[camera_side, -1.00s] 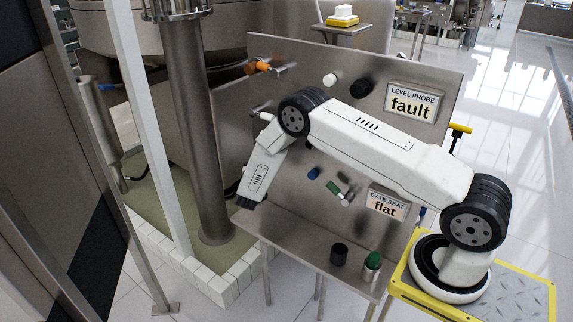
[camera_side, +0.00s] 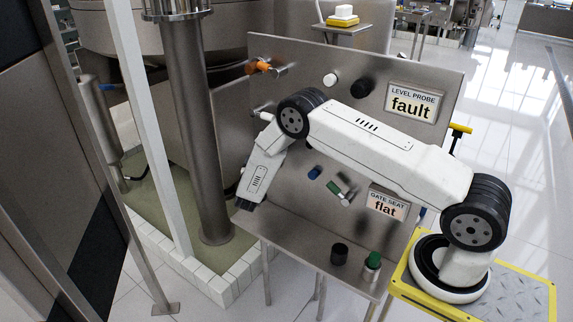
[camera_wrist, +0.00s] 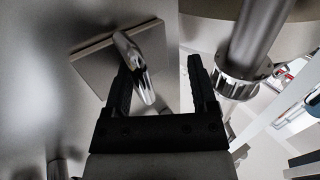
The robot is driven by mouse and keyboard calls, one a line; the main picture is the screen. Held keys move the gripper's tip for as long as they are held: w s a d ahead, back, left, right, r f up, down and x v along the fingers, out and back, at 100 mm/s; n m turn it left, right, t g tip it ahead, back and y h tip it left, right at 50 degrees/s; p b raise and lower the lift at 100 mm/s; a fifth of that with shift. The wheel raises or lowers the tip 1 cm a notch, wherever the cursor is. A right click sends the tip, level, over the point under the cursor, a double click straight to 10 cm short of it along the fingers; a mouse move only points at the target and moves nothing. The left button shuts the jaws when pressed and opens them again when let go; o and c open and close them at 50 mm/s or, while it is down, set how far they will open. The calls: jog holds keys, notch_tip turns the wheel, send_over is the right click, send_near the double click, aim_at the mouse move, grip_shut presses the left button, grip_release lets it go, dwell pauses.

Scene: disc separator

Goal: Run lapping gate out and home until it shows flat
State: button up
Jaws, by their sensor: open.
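The gate seat sign (camera_side: 386,204) on the steel panel reads "flat". My gripper (camera_side: 244,205) is at the panel's lower left in the side view, and its fingers are hard to make out there. In the wrist view my gripper (camera_wrist: 160,72) is open, its two dark fingers apart. A curved chrome handle (camera_wrist: 134,62) on a square plate (camera_wrist: 92,60) shows between the fingers, closer to the left one. I cannot tell whether it touches a finger, or whether it belongs to the lapping gate. In the side view my arm hides part of the panel.
The level probe sign (camera_side: 411,103) reads "fault". An orange-handled valve (camera_side: 260,66), white knob (camera_side: 330,79) and black knob (camera_side: 361,87) stick out of the panel. Black (camera_side: 339,253) and green (camera_side: 373,261) pieces stand on the lower ledge. A thick steel column (camera_side: 197,130) stands left.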

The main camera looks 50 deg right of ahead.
jog(key=shift+s+d+r, duration=0.1)
jog(key=shift+d+r, duration=0.2)
jog(key=shift+d, duration=0.15)
jog(key=v, duration=0.8)
jog(key=shift+a, duration=0.15)
jog(key=shift+f, duration=0.1)
